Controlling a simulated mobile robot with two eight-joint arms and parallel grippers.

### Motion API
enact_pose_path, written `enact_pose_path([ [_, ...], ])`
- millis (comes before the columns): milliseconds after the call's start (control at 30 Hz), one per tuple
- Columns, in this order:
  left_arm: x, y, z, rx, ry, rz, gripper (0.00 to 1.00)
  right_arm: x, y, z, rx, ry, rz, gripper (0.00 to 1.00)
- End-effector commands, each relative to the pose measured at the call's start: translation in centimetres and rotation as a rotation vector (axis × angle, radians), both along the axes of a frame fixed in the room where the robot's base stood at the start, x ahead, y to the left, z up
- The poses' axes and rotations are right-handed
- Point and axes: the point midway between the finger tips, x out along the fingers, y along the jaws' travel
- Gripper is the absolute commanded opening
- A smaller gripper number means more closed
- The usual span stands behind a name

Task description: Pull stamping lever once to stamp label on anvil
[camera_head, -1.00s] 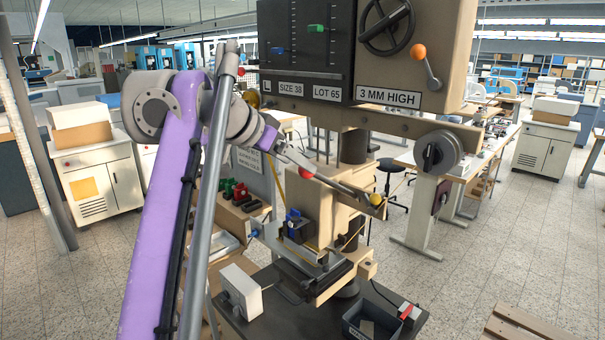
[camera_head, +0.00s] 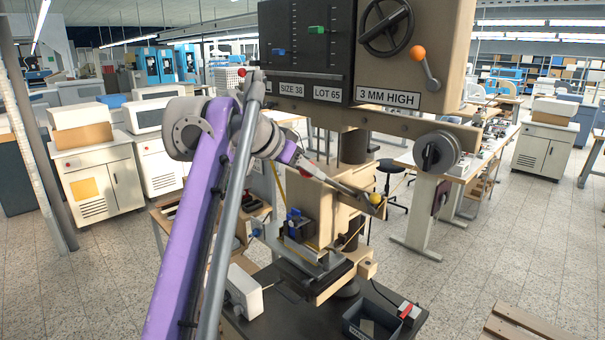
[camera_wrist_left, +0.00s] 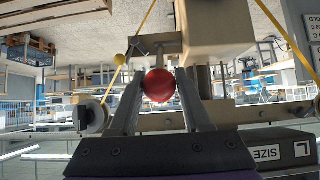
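The stamping press (camera_head: 320,205) stands in the middle of the head view. The lever's red ball knob (camera_wrist_left: 158,85) sits between the two fingers of my left gripper (camera_wrist_left: 160,92) in the left wrist view. The fingers lie close at both sides of it; whether they press on it I cannot tell. In the head view my left gripper (camera_head: 308,168) covers most of the knob. The lever's grey bar runs down to the right, by a yellow ball (camera_head: 376,198). The anvil area (camera_head: 318,262) lies below; I cannot make out the label. My right gripper is out of view.
A white box (camera_head: 244,292) and a dark bin (camera_head: 370,322) sit on the press's dark base table (camera_head: 290,320). A handwheel (camera_head: 386,25) and an orange-knobbed crank (camera_head: 426,68) are on the press head above. A pallet (camera_head: 520,325) lies at the lower right.

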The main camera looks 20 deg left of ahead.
Motion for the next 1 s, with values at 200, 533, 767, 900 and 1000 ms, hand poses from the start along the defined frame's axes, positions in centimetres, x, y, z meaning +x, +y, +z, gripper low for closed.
enact_pose_path([
  [200, 0.0, 0.0, 0.0, 0.001, 0.000, 0.001, 0.06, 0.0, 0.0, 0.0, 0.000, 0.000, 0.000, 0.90],
  [533, -0.2, 0.1, -0.3, 0.000, 0.000, 0.001, 0.00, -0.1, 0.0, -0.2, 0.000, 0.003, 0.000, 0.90],
  [767, -1.3, 0.5, -2.5, 0.001, 0.003, 0.001, 0.00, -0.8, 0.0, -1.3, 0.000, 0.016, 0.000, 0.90],
  [900, -1.7, 0.7, -3.2, 0.002, 0.003, 0.001, 0.00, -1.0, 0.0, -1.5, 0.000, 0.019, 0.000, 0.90],
  [1000, -1.7, 0.7, -3.1, 0.001, 0.002, 0.000, 0.00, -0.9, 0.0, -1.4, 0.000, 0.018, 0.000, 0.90],
])
